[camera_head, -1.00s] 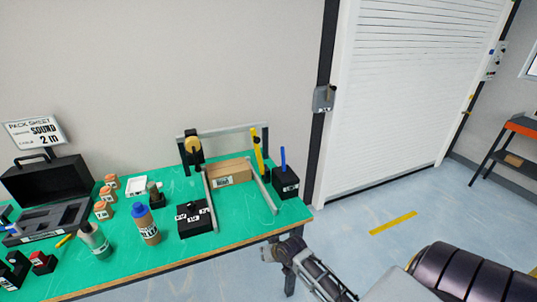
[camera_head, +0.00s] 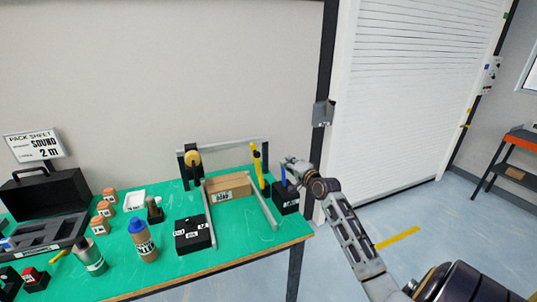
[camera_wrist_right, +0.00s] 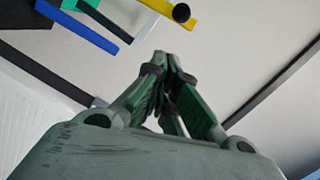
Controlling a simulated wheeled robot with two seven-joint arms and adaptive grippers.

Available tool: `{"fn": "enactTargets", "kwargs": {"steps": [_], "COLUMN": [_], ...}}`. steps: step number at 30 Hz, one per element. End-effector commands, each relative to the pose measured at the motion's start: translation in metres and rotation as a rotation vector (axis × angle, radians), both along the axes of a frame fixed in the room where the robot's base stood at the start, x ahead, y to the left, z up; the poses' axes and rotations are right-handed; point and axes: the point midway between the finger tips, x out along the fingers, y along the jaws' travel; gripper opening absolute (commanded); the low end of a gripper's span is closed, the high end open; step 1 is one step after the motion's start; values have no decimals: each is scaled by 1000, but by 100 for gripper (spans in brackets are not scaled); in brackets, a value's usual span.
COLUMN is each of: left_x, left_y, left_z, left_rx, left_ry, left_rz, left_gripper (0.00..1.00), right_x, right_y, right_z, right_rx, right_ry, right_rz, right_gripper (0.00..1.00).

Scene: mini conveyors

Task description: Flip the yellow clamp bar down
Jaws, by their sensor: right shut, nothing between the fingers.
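The yellow clamp bar (camera_head: 257,165) stands nearly upright at the right end of the metal frame on the green table, beside the cardboard box (camera_head: 229,187). In the right wrist view the yellow bar (camera_wrist_right: 168,14) shows at the top, with a round black knob (camera_wrist_right: 181,13) at its end. My right gripper (camera_head: 287,162) is shut and empty, above the table's right end and just right of the yellow bar, apart from it. Its closed fingers (camera_wrist_right: 167,62) show in the right wrist view. My left gripper is not in view.
Metal rails (camera_head: 262,206) flank the box. Bottles, small jars and a black case (camera_head: 45,193) fill the table's left.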

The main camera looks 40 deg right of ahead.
Motion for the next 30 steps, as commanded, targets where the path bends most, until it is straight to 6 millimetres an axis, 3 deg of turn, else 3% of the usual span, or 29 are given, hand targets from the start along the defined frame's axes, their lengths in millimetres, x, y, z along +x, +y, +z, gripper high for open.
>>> {"fn": "enactTargets", "kwargs": {"steps": [5, 19, 30], "left_x": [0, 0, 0], "left_y": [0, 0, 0], "left_z": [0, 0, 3], "left_rx": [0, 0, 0], "left_ry": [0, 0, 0], "left_rz": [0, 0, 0], "left_gripper": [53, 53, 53], "right_x": [1, 3, 26], "right_y": [-10, -10, -13], "right_z": [15, 15, 15], "right_rx": [32, 32, 32], "right_ry": [-40, -40, -40], "right_rz": [-14, -14, -14], "right_gripper": [0, 0, 0]}}
